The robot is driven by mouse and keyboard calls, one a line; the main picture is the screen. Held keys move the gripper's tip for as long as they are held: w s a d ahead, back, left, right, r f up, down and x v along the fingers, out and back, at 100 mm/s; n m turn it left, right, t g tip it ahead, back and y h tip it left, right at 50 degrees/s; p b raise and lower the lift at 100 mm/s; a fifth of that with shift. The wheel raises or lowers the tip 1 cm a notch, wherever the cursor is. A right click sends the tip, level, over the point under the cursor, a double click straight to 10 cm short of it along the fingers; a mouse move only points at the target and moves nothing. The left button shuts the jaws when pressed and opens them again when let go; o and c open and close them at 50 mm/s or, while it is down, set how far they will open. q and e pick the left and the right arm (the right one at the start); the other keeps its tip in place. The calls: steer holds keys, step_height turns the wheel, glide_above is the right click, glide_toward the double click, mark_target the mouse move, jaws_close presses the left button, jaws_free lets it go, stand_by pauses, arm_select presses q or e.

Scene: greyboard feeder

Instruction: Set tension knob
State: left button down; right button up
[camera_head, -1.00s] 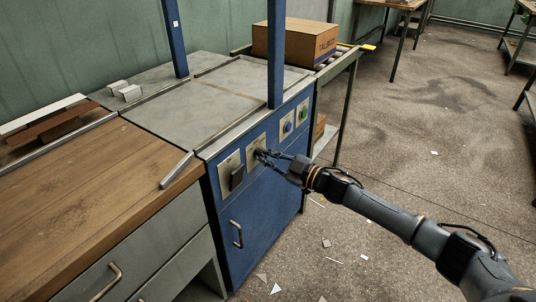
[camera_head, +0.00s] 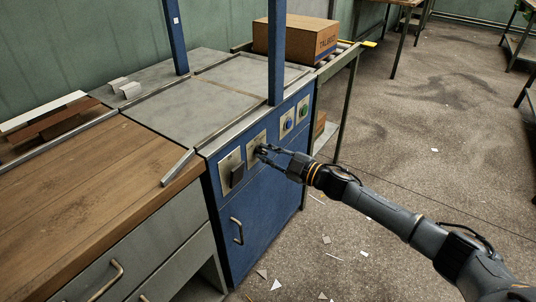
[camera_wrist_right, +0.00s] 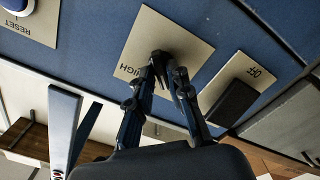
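The tension knob (camera_wrist_right: 159,60) is a small dark knob on a pale plate (camera_wrist_right: 140,40) whose visible lettering reads "HIGH". The plate also shows on the blue cabinet front in the head view (camera_head: 252,158). My right gripper (camera_wrist_right: 163,72) reaches the knob, with its two fingertips drawn in around it. In the head view my right gripper (camera_head: 262,152) is at the same plate, and its fingers hide most of the knob. The knob's pointing direction cannot be made out. My left gripper is not in view.
A black switch (camera_head: 236,175) on a plate marked "OFF" sits beside the knob. Blue (camera_head: 288,124) and green (camera_head: 303,112) buttons are on the other side. A blue post (camera_head: 276,50) rises above the panel. A cardboard box (camera_head: 290,40) stands behind. Floor at right is open.

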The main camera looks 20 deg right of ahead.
steer(key=shift+o, duration=0.5)
steer(key=shift+w+a, duration=0.1)
steer(key=shift+a, duration=0.15)
steer(key=shift+s+d, duration=0.15)
steer(key=shift+s, duration=0.1)
steer(key=v, duration=1.1)
steer(key=shift+s+d, duration=0.15)
steer(key=shift+d, duration=0.1)
